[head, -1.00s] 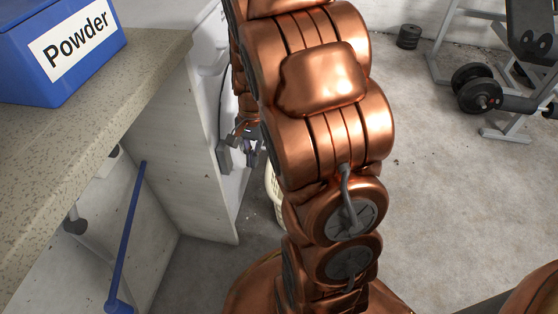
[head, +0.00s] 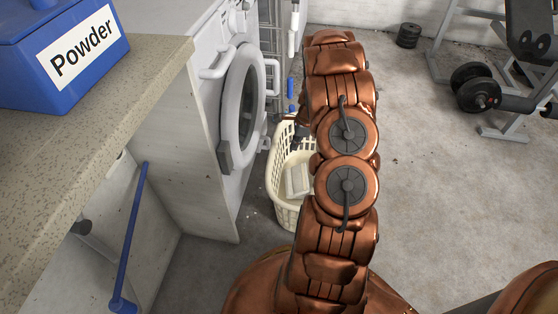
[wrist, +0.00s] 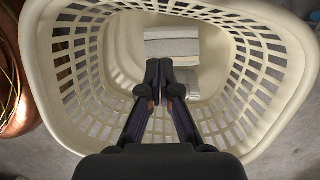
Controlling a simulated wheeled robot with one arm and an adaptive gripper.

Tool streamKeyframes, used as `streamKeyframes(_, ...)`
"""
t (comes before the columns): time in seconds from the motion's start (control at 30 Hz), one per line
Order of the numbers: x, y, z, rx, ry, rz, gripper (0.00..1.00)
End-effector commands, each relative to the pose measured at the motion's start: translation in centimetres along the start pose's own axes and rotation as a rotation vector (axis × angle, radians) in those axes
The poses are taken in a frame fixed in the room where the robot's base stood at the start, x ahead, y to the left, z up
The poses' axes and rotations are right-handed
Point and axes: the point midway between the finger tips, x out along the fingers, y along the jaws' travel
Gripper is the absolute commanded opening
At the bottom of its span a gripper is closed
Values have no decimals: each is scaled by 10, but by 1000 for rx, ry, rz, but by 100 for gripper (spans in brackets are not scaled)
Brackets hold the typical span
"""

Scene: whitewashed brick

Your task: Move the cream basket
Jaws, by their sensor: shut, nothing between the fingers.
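The cream basket (head: 279,189) stands on the floor in front of the washing machine, partly hidden behind my copper arm in the head view. In the wrist view the basket (wrist: 40,60) fills most of the picture, with slotted walls and a wide rim. Folded grey-white towels (wrist: 172,42) lie inside it; they also show in the head view (head: 298,180). My gripper (wrist: 166,68) is shut and empty, pointing down over the basket's inside. Its fingertips appear close to the towels, but I cannot tell if they touch. The gripper is mostly hidden in the head view.
A white washing machine (head: 205,110) with a round door (head: 242,105) stands left of the basket. A speckled counter (head: 110,110) with a blue Powder box (head: 60,60) is at the left. Weights (head: 480,94) and a bench are far right. Floor (head: 440,200) right of my arm is clear.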

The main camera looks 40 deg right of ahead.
Motion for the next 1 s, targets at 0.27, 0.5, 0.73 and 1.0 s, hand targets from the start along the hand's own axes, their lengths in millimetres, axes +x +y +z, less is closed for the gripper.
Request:
streamKeyframes(0.27, 19, -6, -10, 45, -5, -12, 0)
streamKeyframes(0.5, 58, -6, -10, 45, -5, -12, 0)
streamKeyframes(0.73, 100, -6, -10, 43, -6, -9, 0)
streamKeyframes(1.0, 115, -8, 15, 41, -4, -13, 0)
